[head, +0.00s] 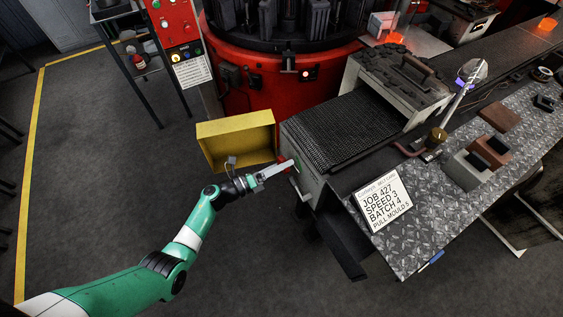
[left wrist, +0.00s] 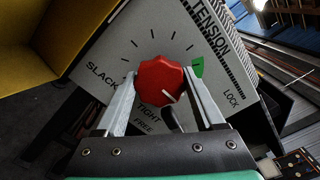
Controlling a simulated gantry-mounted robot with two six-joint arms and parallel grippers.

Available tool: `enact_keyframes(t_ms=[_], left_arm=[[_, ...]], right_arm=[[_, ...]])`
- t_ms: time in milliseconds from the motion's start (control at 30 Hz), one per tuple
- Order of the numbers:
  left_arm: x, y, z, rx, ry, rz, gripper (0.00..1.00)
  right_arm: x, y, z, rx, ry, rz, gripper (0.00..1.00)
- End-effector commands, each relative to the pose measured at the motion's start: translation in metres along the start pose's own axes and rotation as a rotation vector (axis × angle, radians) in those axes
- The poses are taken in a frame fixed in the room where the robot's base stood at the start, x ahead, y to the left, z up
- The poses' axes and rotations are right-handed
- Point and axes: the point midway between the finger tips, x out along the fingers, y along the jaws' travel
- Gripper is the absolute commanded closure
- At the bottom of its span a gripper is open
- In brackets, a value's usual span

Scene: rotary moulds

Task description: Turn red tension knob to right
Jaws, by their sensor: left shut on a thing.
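The red tension knob (left wrist: 160,80) is a faceted knob on the light panel (left wrist: 115,45) marked TENSION, SLACK, TIGHT, FREE and LOCK. Its white pointer line points down and to the right in the left wrist view. A green mark (left wrist: 197,67) is on the panel right of the knob. My left gripper (left wrist: 160,76) is shut on the knob, one finger on each side. In the head view, my left gripper (head: 286,166) reaches the conveyor's end panel, and only a little of the red knob (head: 282,159) shows. My right gripper is not in view.
A black lever (left wrist: 172,118) is just below the knob. A yellow bin (head: 235,140) stands close beside my left gripper. The conveyor (head: 345,125) runs up to a red rotary machine (head: 260,95). A job sign (head: 384,200) lies on the metal plate. Open floor is at left.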

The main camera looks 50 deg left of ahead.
Motion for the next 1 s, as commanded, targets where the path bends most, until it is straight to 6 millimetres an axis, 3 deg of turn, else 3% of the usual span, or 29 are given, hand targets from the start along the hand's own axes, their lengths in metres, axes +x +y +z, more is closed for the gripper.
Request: enact_keyframes(t_ms=[500, 1000], left_arm=[[0.000, -0.001, 0.001, -0.456, 0.000, 0.000, 0.85], [0.000, 0.000, 0.000, -0.643, 0.000, -0.001, 0.85]], right_arm=[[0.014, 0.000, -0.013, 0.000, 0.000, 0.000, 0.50], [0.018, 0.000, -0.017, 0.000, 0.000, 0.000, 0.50]])
